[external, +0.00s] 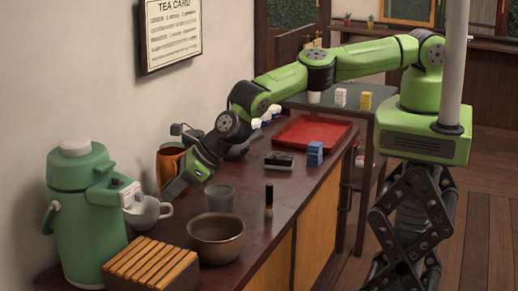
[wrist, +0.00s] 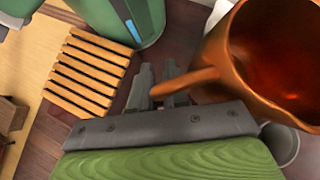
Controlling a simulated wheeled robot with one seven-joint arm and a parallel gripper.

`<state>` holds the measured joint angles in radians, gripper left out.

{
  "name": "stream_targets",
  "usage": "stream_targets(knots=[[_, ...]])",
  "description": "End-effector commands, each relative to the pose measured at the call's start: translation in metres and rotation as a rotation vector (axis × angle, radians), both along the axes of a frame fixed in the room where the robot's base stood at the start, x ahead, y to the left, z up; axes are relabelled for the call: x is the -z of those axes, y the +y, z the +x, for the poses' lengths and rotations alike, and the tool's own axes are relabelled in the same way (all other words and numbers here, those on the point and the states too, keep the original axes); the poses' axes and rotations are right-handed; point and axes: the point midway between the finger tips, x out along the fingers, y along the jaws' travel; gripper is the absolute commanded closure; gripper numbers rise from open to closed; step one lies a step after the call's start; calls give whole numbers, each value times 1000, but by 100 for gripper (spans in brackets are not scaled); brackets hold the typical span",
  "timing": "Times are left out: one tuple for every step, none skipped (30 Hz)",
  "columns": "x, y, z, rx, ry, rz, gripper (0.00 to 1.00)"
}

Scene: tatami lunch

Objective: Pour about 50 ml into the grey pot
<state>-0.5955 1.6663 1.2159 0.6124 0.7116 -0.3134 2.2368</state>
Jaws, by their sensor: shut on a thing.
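My gripper (external: 174,188) is shut on the handle of a copper-orange jug (external: 170,160), which is partly hidden behind it. In the wrist view my fingertips (wrist: 155,88) close on the handle of the jug (wrist: 225,45), and its inside shows a glossy reddish-brown surface. The jug looks about upright in the external view. A pale grey-white pot (external: 148,213) with a side handle stands by the dispenser, below and left of the jug. A plain grey cup (external: 219,198) stands to the right of my gripper. I cannot tell any stream of liquid.
A green dispenser (external: 80,215) stands at the left, with a slatted wooden rack (external: 150,268) in front. A brown bowl (external: 215,240) and a dark bottle (external: 268,200) stand near the counter edge. A red tray (external: 310,133) and blue blocks (external: 315,153) lie further back.

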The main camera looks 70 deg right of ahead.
Motion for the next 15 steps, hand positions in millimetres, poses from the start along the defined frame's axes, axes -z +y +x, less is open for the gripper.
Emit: stream_targets(knots=[[0, -3, -9, 39, 5, -2, 100], [5, -5, -13, 63, 5, -2, 100], [11, -9, -19, 92, 4, -2, 100], [15, -11, -22, 109, 3, -3, 100], [19, -14, -26, 128, 3, -3, 100], [23, -17, -30, 147, 1, -2, 100], [26, -19, -33, 159, 0, -2, 100], [28, -21, -34, 168, -2, -2, 100], [31, -22, -36, 178, -2, 0, 100], [32, -23, -37, 182, -3, 0, 100], [33, -23, -38, 184, -4, 2, 100], [34, -23, -38, 185, -4, 2, 100], [34, -23, -38, 185, -5, 2, 100], [34, -23, -37, 185, -5, 2, 100], [34, -23, -37, 184, -5, 1, 100]])
